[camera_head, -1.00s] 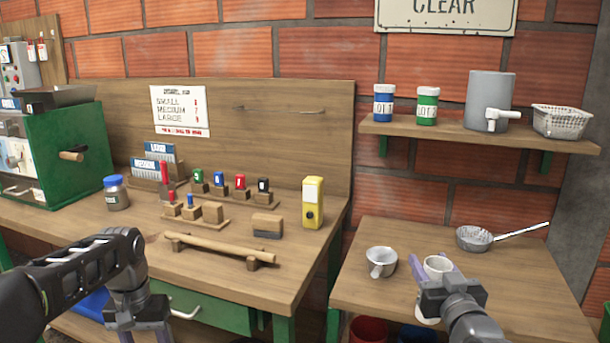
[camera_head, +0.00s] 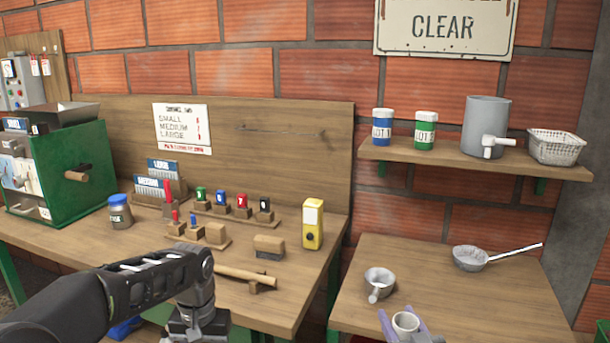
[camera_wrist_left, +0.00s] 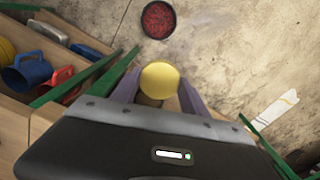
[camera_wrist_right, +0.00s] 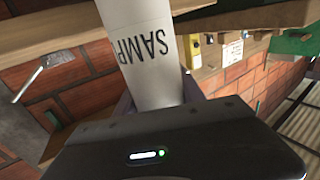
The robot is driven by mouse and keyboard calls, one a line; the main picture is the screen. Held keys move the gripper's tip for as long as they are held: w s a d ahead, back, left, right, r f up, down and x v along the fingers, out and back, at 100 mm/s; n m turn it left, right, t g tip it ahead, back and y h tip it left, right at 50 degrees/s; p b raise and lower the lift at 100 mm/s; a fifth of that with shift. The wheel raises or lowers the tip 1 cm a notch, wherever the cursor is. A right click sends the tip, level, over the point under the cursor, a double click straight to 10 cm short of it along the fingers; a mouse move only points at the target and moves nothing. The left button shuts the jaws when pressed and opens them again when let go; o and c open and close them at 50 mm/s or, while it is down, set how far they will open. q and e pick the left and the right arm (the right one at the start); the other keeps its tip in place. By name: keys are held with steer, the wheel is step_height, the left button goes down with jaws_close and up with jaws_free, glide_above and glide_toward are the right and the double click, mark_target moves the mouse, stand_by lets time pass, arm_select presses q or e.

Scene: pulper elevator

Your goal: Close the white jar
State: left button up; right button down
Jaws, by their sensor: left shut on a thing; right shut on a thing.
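The white jar (camera_head: 405,322) is upright with its open top showing, low in the head view. My right gripper (camera_head: 403,328) is shut on its sides. In the right wrist view the jar (camera_wrist_right: 148,60) shows a "SAMP" label between the fingers; its mouth is hidden there. My left gripper (camera_wrist_left: 157,92) is shut on a round yellow piece (camera_wrist_left: 159,78), which looks like a lid, with a brownish part below it. In the head view the left gripper (camera_head: 199,328) is at the bottom edge, left of the jar and apart from it; its fingers are cut off.
The right table (camera_head: 460,300) holds a small metal cup (camera_head: 379,282) and a strainer (camera_head: 470,258). The left bench (camera_head: 60,240) holds a blue-lidded jar (camera_head: 120,212), a yellow box (camera_head: 313,223) and stamps. A red-filled container (camera_wrist_left: 158,20) stands on the floor.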

arm_select(q)
steer(key=r+p, duration=0.2)
steer(key=p, duration=0.1)
steer(key=shift+s, duration=0.35)
arm_select(e)
steer(key=shift+w+a+r+m+h, duration=0.2)
steer(key=shift+r+m+h, duration=0.3)
steer(key=shift+h, duration=0.3)
arm_select(q)
steer(key=shift+s+p, duration=0.2)
steer(key=shift+p, duration=0.4)
arm_select(e)
steer(key=shift+s+f+m+h, duration=0.1)
steer(key=shift+f+m+h, duration=0.2)
steer(key=shift+f+h, duration=0.1)
steer(key=shift+f, duration=0.2)
arm_select(q)
steer(key=shift+f, duration=0.1)
arm_select(e)
steer(key=shift+d, duration=0.1)
steer(key=s+a+f+n+g+y, duration=0.2)
steer(key=s+a+f+n+y, duration=0.1)
steer(key=a, duration=0.4)
steer(key=s+a+f+n+g+y, duration=0.2)
steer(key=s+a+f+n+y, duration=0.1)
steer(key=s+a+y, duration=0.4)
steer(key=shift+s+a+f+n+y, duration=0.35)
steer(key=shift+a+n+y, duration=0.25)
steer(key=shift+a+n, duration=0.25)
steer(key=shift+d+f, duration=0.1)
